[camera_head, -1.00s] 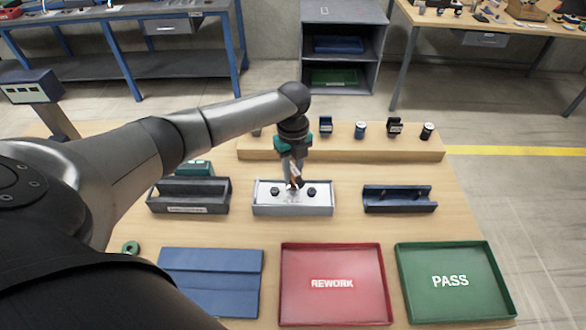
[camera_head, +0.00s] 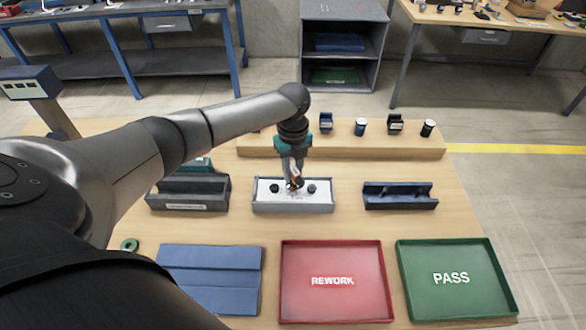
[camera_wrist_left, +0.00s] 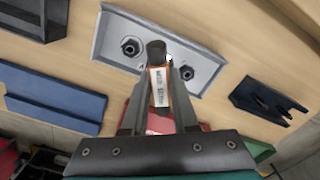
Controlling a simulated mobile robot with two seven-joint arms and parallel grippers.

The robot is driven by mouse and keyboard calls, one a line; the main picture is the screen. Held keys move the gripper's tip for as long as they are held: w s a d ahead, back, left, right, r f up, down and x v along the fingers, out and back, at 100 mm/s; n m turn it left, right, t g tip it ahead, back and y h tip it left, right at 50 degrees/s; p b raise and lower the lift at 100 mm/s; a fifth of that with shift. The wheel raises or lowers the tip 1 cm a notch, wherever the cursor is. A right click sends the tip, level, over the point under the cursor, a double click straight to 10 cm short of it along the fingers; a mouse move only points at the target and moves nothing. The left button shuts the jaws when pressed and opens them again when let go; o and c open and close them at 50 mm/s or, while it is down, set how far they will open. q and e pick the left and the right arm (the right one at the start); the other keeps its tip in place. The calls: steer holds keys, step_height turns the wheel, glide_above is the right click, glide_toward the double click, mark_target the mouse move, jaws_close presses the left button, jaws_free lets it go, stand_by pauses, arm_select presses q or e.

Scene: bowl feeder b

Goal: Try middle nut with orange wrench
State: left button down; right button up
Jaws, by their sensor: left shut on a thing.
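My left gripper (camera_head: 294,180) points down over the white plate (camera_head: 293,199) in its grey holder, at the middle of the table. It is shut on the orange wrench (camera_wrist_left: 160,88), which has a white label and a dark round socket end (camera_wrist_left: 156,48). The socket end is over the middle of the plate, between the two outer dark nuts, the left one (camera_head: 274,188) and the right one (camera_head: 312,188). Those nuts also show in the wrist view (camera_wrist_left: 131,46) (camera_wrist_left: 187,72). The middle nut is hidden behind the wrench, so I cannot tell whether they touch. My right gripper is out of view.
A dark holder (camera_head: 188,207) stands left of the plate and a navy holder (camera_head: 400,204) right. A wooden rack (camera_head: 345,149) with several small items runs behind. A blue tray (camera_head: 210,300), red REWORK tray (camera_head: 333,300) and green PASS tray (camera_head: 452,300) lie in front.

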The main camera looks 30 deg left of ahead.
arm_select(q)
steer(key=shift+m, duration=1.1)
steer(key=shift+r+n+p, duration=0.1)
steer(key=shift+n+p, duration=0.3)
steer(key=shift+p, duration=0.1)
